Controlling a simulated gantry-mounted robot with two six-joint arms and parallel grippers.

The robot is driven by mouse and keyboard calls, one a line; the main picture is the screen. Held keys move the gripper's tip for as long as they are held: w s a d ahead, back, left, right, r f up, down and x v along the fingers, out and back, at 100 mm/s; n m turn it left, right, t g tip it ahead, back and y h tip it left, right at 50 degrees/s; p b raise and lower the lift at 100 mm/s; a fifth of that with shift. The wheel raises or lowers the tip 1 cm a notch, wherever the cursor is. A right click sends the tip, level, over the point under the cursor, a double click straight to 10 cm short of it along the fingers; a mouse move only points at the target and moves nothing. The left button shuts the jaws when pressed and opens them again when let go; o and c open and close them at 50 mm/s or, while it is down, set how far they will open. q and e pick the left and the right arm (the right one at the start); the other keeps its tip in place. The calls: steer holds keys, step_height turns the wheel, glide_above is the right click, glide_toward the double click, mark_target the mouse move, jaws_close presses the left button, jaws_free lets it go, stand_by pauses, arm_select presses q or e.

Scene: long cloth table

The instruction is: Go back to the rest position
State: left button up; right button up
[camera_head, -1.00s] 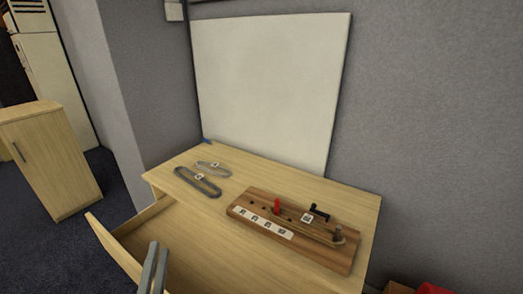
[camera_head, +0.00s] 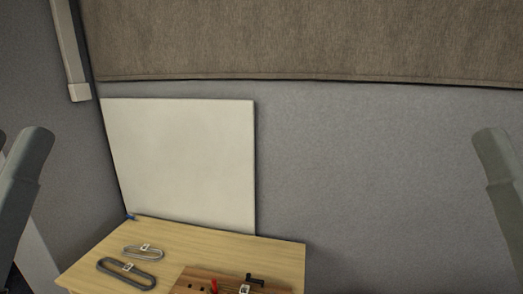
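Neither of my grippers shows in the head view. Only grey arm parts of mine stand upright at the left and right edges, apart from the table and everything on it. The wooden table (camera_head: 272,258) is at the bottom, cut off by the lower edge of the view. On it lie a dark grey loop (camera_head: 105,268) and a lighter grey loop (camera_head: 128,252). A brown wooden board (camera_head: 186,284) with a red peg (camera_head: 213,286) and a black handle (camera_head: 255,279) is partly cut off at the bottom.
A white panel (camera_head: 180,160) leans against the grey wall (camera_head: 380,190) behind the table. A brown fabric panel (camera_head: 300,40) hangs above. A pale post (camera_head: 70,50) is at upper left. The space between my arm parts looks clear.

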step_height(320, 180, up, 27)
steer(key=p, duration=2.4)
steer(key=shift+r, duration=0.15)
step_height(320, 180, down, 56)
steer(key=b, duration=5.5)
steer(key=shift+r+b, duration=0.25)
steer(key=shift+b, duration=0.05)
